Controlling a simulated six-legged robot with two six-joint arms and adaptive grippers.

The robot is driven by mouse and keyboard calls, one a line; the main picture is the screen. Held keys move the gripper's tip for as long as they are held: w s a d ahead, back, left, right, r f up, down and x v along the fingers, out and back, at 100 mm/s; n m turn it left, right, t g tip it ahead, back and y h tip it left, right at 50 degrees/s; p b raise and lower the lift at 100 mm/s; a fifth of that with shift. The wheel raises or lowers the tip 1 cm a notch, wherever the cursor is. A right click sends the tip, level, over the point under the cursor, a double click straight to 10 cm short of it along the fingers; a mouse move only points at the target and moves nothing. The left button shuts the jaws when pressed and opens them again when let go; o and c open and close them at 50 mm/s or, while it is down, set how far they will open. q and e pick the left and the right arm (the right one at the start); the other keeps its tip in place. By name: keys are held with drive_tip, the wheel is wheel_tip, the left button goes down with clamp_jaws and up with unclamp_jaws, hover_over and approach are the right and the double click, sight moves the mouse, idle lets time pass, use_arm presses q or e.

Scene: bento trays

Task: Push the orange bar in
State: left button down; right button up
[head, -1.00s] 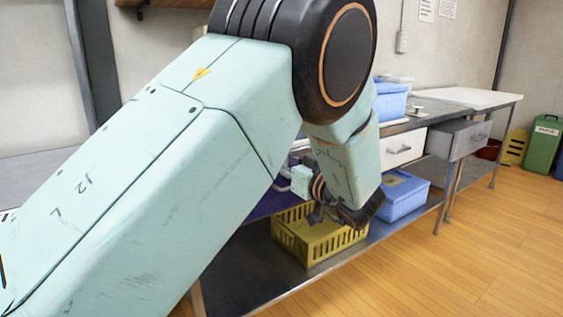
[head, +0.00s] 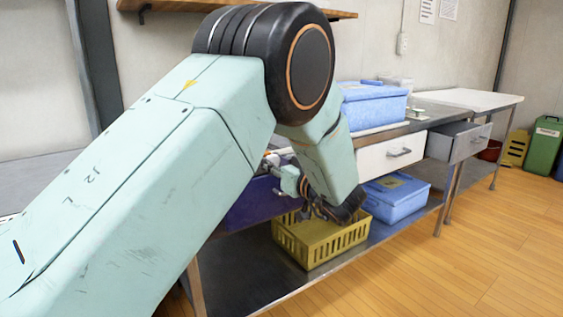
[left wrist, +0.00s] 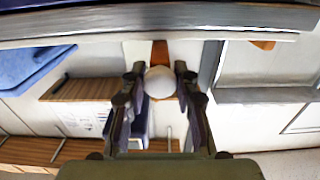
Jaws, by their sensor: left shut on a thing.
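In the left wrist view an orange-brown bar (left wrist: 160,52) lies straight behind a white round knob (left wrist: 160,83). The knob sits between the fingertips of my left gripper (left wrist: 159,78), which is shut on it. Whether the knob is fixed to the bar I cannot tell. In the head view my left gripper (head: 322,210) hangs below its arm, in front of the table and over the yellow basket; its fingers are dark and partly hidden. I cannot make out the bar clearly in the head view. My right gripper is not in view.
A yellow basket (head: 325,246) and a blue lidded box (head: 398,203) stand on the low shelf. A purple drawer front (head: 250,208) is behind my arm. A white drawer (head: 385,154) and a grey drawer (head: 465,140) are to the right. A blue bin (head: 372,108) stands on top.

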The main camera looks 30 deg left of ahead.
use_arm(q)
drive_tip(key=shift+p+x, duration=0.65)
drive_tip(key=shift+x, duration=1.65)
drive_tip(key=shift+r, duration=0.1)
drive_tip(key=c, duration=1.5)
unclamp_jaws()
drive_tip(key=o, duration=0.5)
drive_tip(key=v, duration=1.2)
